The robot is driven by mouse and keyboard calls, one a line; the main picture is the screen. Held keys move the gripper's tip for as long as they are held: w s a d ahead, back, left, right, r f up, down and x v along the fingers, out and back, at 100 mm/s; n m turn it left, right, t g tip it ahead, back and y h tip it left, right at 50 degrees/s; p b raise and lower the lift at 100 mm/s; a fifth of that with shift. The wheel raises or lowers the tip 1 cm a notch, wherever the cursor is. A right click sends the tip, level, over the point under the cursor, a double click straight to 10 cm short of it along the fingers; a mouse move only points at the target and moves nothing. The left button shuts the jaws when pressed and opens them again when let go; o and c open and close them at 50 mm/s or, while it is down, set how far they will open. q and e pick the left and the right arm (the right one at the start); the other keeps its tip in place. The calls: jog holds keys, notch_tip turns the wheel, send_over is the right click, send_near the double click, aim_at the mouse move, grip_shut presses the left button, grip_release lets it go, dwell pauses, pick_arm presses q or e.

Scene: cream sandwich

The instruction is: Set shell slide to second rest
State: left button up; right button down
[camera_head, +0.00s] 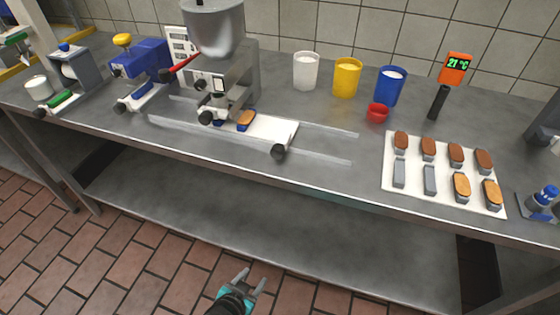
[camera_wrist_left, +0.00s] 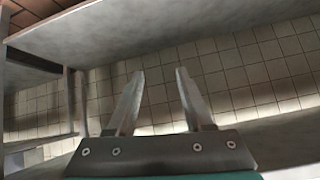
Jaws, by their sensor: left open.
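The shell slide (camera_head: 272,130) is a white plate on two pale rails on the steel bench, partly under the filling machine (camera_head: 222,80). A black knob (camera_head: 280,152) sits at its front right corner. A brown shell in a blue holder (camera_head: 245,119) rests at the plate's left part, beside the nozzle. The machine hides part of the slide's left end. My left gripper (camera_head: 253,277) is open and empty, low in front of the bench and well away from the slide. Its spread fingers also show in the left wrist view (camera_wrist_left: 160,76). My right gripper is out of view.
The rails (camera_head: 330,158) run bare to the right of the slide. A white tray (camera_head: 393,185) of shells and grey blocks lies at right. The lower shelf (camera_head: 300,215) is below the bench top.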

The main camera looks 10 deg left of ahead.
pick_arm(q)
jog(key=w+r+t+b, duration=0.35)
jog(key=w+r, duration=0.35)
jog(key=r, duration=0.5)
jog(key=t+b, duration=0.2)
jog(key=t, duration=0.3)
send_near(280, 142)
jog(key=shift+w+f+h+b, duration=0.3)
jog(key=shift+w, duration=0.45)
jog(key=w, duration=0.4)
jog(key=w+b, duration=0.1)
jog(key=w, duration=0.1)
jog(key=shift+w+d, duration=0.4)
jog(key=shift+w, duration=0.8)
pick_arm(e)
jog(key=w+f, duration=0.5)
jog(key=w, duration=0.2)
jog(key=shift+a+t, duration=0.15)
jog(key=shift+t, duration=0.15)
pick_arm(q)
grip_shut()
